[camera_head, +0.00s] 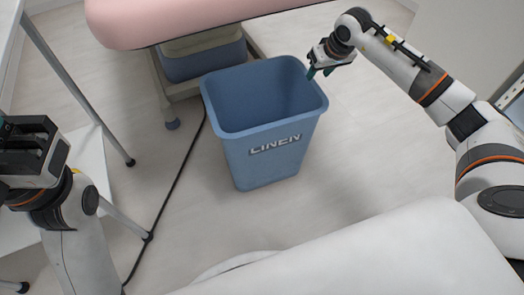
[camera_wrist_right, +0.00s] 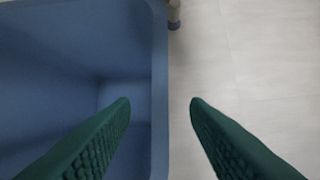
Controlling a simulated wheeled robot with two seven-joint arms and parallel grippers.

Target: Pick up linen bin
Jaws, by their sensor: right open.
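The linen bin (camera_head: 262,160) is a blue open-topped tub with the word LINEN on its front. It stands upright on the floor and looks empty. My right gripper (camera_head: 318,73) is open at the bin's right rim in the head view. In the right wrist view, one green finger is over the bin's inside and the other is outside, with the bin's rim (camera_wrist_right: 159,90) between the fingers of my right gripper (camera_wrist_right: 160,103). Whether they touch the rim cannot be told. My left gripper (camera_head: 30,150) is at the left edge, away from the bin; its fingertips are not clear.
A pink padded couch (camera_head: 170,22) with a frame and wheels stands behind the bin. A white trolley (camera_head: 85,170) with thin legs is at the left. A dark cable (camera_head: 172,195) runs along the floor. The floor (camera_head: 380,150) right of the bin is clear.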

